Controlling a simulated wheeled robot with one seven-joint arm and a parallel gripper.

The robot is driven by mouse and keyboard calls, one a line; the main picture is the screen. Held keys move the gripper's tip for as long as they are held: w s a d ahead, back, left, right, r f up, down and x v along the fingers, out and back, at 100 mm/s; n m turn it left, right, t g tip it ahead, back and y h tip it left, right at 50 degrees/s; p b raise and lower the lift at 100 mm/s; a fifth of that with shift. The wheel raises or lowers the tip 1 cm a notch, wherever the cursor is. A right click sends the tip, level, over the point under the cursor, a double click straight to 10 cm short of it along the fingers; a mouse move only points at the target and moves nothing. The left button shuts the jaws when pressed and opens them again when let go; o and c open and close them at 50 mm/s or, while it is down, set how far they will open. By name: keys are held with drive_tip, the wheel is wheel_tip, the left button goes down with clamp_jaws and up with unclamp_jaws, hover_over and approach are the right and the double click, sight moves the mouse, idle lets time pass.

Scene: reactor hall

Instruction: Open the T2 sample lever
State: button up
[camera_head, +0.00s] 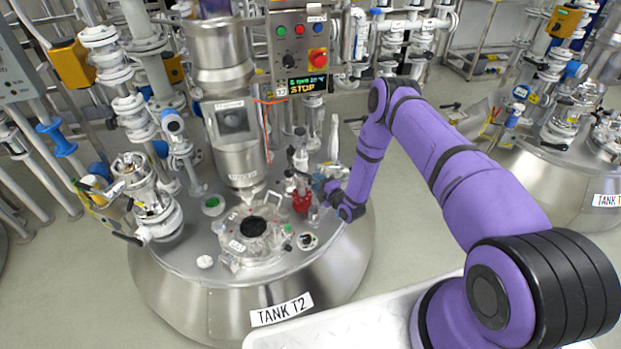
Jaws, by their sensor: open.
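Tank T2 (345,262) is a steel vessel with a domed lid, labelled TANK T2 at its front. A black lever handle (127,238) sticks out at the left of the lid, low on a steel valve assembly (150,195). I cannot read a label that marks it as the sample lever. My purple arm reaches over from the right. My gripper (318,212) is open and small in view, low over the right part of the lid, near a red fitting (302,201). It is well to the right of the black handle. Its fingertips are hard to make out.
A control box (302,50) with a STOP display stands at the back. White pipework (130,105) crowds the left. A second tank (560,185) stands at right.

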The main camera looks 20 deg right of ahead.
sight(305, 175)
drive_tip(key=shift+x, duration=2.1)
clamp_jaws()
